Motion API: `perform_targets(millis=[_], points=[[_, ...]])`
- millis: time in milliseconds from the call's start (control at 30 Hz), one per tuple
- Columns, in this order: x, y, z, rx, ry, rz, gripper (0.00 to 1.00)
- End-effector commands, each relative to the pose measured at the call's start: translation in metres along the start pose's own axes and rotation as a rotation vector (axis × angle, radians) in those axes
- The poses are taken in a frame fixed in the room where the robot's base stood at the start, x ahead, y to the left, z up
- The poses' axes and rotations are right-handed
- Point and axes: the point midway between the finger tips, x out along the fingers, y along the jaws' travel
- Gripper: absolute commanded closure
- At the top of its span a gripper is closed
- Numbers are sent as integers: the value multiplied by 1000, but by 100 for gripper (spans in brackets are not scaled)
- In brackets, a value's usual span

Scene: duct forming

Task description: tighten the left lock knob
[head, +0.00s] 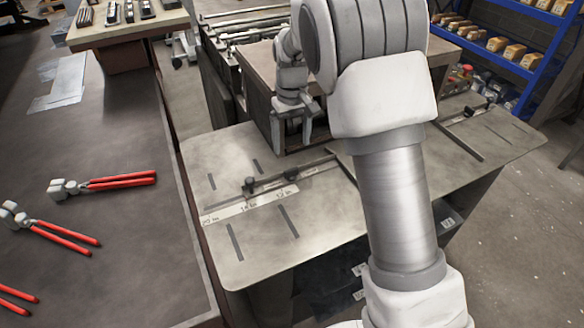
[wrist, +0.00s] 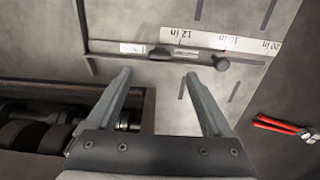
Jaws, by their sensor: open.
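The left lock knob (head: 249,184) is a small dark knob at the left end of the fence bar (head: 310,172) on the grey metal table. In the wrist view a dark round knob (wrist: 221,63), which looks like the same one, sits beside the ruler strip, beyond and right of my fingers. My gripper (head: 293,147) is to the right of and behind the knob in the head view, apart from it. In the wrist view my gripper (wrist: 159,74) has its fingers spread with nothing between them.
A second dark knob (head: 468,110) is on the table's right side. A dark block (wrist: 158,53) sits on the bar near the ruler (wrist: 200,40). Rollers (wrist: 40,130) in a housing lie close by my gripper. Red-handled pliers (head: 122,181) lie on the left bench.

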Motion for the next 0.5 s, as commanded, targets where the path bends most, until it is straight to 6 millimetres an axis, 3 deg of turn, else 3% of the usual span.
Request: perform_targets(millis=[300, 500], points=[[68, 0, 1, 0, -4, 0, 15], [92, 0, 0, -1, -1, 0, 15]])
